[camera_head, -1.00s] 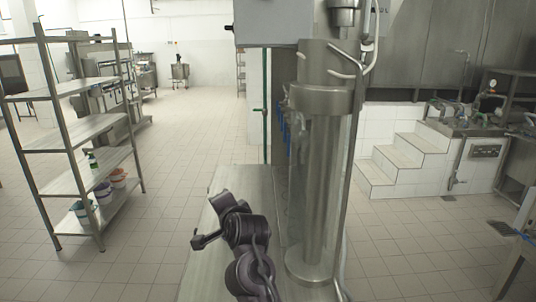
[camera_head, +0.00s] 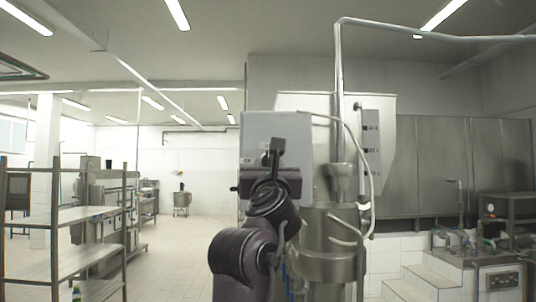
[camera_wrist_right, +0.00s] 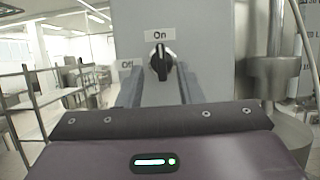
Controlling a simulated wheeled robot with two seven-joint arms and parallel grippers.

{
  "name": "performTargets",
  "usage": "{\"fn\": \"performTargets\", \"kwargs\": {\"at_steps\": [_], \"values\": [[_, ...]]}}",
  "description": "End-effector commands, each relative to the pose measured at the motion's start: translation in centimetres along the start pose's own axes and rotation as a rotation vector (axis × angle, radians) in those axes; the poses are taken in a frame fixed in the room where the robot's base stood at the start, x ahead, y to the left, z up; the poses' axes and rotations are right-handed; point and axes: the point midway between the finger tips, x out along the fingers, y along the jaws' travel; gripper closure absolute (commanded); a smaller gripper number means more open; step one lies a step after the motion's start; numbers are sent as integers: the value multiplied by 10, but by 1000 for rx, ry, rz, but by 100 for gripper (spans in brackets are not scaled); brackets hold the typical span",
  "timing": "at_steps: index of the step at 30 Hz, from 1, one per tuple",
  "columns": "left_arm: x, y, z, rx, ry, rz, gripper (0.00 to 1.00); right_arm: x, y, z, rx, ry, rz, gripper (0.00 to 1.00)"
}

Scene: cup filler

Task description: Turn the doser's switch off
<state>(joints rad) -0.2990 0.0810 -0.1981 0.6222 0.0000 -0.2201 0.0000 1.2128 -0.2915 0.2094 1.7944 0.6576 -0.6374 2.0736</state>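The doser's grey box (camera_head: 249,128) stands ahead in the head view. My right arm and gripper cover part of its front there, so the switch is hidden. In the right wrist view the black rotary switch (camera_wrist_right: 160,63) sits on the box face (camera_wrist_right: 206,28). Its handle is upright, pointing to the "On" label (camera_wrist_right: 160,35); the "Off" label (camera_wrist_right: 127,66) is to its left. My right gripper (camera_wrist_right: 159,88) is open, with one finger on each side of the switch; I cannot tell whether either touches it. My left gripper is not in view.
A metal cylinder (camera_head: 325,225) and pipes (camera_head: 339,90) stand right of the box. A metal shelf rack (camera_head: 60,216) is at the left. Tiled steps (camera_head: 436,277) and steel equipment are at the right. Open floor (camera_head: 165,240) lies between rack and doser.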

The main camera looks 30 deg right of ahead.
Motion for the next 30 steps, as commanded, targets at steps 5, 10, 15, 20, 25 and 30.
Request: {"fn": "performTargets", "kwargs": {"at_steps": [5,10,15,20,25,30], "values": [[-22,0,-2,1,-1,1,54,29,-1,4,-5,1,-2,67],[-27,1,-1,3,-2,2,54,39,0,1,-2,1,0,67],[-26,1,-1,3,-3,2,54,40,0,0,-2,0,1,67],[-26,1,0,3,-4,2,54,40,0,0,-2,0,1,75],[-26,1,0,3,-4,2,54,40,0,0,-2,0,1,97],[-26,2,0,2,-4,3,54,40,0,0,-3,0,1,100]]}}
